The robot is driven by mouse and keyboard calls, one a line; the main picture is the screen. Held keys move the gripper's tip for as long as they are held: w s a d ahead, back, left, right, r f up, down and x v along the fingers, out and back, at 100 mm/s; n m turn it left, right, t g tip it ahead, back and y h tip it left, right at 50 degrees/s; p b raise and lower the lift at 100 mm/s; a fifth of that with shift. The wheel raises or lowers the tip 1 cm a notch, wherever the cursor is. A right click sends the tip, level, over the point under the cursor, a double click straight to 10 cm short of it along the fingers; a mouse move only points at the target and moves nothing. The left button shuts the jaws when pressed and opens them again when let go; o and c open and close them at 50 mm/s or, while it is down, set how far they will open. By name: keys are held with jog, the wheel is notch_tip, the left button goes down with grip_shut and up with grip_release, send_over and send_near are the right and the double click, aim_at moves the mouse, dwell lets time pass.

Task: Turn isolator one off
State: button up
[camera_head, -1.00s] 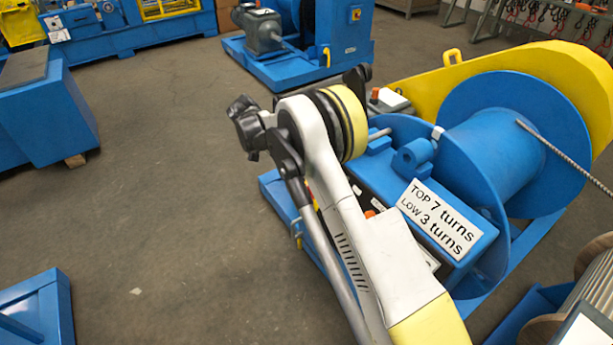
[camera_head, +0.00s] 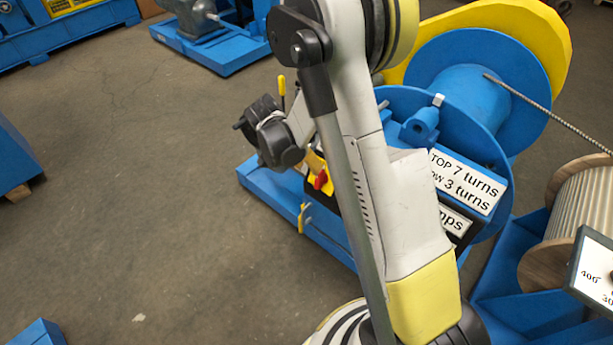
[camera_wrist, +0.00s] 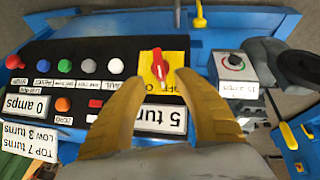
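A red rotary switch (camera_wrist: 160,66) sits on a yellow plate (camera_wrist: 146,84) with OFF lettering, on the dark control panel; no isolator number is readable. In the head view the red switch (camera_head: 321,180) shows beside my arm. In the wrist view my gripper (camera_wrist: 160,84) is open, its two tan fingers on either side of the switch's lower part. I cannot tell whether they touch it. The switch handle points roughly up in the wrist view. The right part of the lettering is partly covered by a finger.
A grey box with a dial (camera_wrist: 234,63) is to the right. A yellow-handled lever (camera_head: 282,92) rises behind my wrist. A blue cable drum (camera_head: 480,95) stands behind.

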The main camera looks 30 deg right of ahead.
aim_at(317, 177)
jog(key=b+x, duration=0.3)
jog(key=x, duration=0.6)
jog(key=shift+d, duration=0.15)
grip_shut()
